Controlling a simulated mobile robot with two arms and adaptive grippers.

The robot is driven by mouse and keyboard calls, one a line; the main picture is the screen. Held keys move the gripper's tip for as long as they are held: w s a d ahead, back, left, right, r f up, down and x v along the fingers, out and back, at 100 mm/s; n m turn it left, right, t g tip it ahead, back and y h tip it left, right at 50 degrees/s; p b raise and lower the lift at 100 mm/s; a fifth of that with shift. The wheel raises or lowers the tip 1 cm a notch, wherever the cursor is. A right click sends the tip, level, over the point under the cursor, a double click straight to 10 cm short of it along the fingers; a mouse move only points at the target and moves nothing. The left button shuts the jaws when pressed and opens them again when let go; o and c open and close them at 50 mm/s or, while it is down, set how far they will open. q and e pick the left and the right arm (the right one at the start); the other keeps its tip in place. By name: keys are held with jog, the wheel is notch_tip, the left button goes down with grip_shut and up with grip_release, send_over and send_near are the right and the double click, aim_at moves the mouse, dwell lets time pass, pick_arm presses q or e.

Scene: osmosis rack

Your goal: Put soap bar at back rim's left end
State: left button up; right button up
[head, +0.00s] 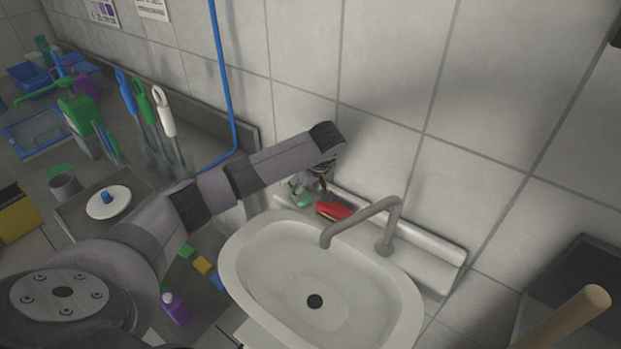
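The white sink (235,262) has a grey faucet (385,235) on its back rim (430,255). My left gripper (320,188) reaches from the left and points down over the left end of the back rim, close to the wall. Its fingers are small and partly hidden by the wrist, so I cannot tell if they are open or shut. A small pale green piece (301,197), possibly the soap bar, is just left of the fingers; whether they touch it is unclear. A red object (334,211), perhaps a brush, lies right of the fingers. My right gripper is not in view.
The counter at left holds a green spray bottle (80,112), brushes with blue, green and white handles (163,112), and a round white lid (108,202). A purple bottle (174,308) stands below. A wooden handle (575,312) rises at lower right. The sink bowl is empty.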

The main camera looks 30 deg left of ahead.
pick_arm(q)
jog(key=b+v, duration=0.1)
jog(key=v, duration=0.7)
jog(key=shift+r, duration=0.25)
